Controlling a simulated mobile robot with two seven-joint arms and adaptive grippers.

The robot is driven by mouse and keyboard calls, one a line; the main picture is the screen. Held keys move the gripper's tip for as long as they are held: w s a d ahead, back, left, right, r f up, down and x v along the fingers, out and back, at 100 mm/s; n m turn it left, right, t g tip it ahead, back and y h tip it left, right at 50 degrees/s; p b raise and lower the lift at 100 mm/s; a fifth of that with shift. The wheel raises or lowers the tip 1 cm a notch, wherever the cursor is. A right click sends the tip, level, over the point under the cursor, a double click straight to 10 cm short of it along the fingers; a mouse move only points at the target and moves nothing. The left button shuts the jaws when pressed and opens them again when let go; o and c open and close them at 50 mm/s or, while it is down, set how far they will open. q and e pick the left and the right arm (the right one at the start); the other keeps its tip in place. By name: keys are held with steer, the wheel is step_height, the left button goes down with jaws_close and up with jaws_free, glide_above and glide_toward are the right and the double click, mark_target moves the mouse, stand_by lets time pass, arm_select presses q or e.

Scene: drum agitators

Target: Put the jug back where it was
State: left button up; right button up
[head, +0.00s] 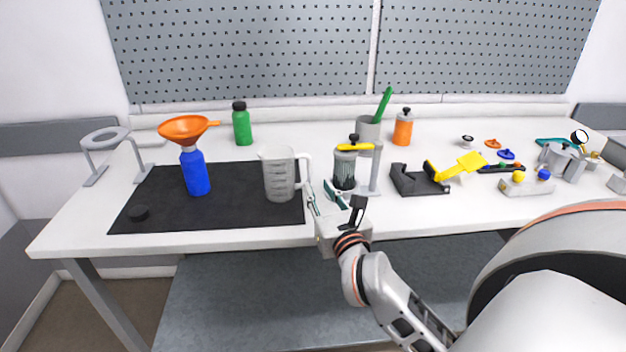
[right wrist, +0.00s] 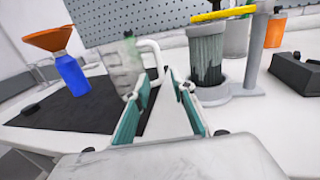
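The clear measuring jug (head: 279,175) stands upright on the black mat (head: 240,212), near its right edge, with its handle toward the right. In the right wrist view the jug (right wrist: 122,68) is at upper left, and its white handle (right wrist: 152,45) lies ahead of my fingertips. My right gripper (head: 318,186) is open just right of the jug, with its fingers pointing away from me. The lower handle shows in the gap between the fingers; I cannot tell whether they touch it. My left gripper is not in view.
A blue bottle (head: 196,176) with an orange funnel (head: 185,130) stands left of the jug. A dark-filled container (head: 344,170) in a grey stand is close right of my gripper. A black cap (head: 138,213) lies on the mat. The mat's middle is clear.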

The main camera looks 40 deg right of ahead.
steer(key=v, duration=0.2)
steer(key=shift+s+a+f, duration=0.1)
steer(key=shift+s, duration=0.15)
steer(key=shift+s+a, duration=0.15)
steer(key=shift+s, duration=0.35)
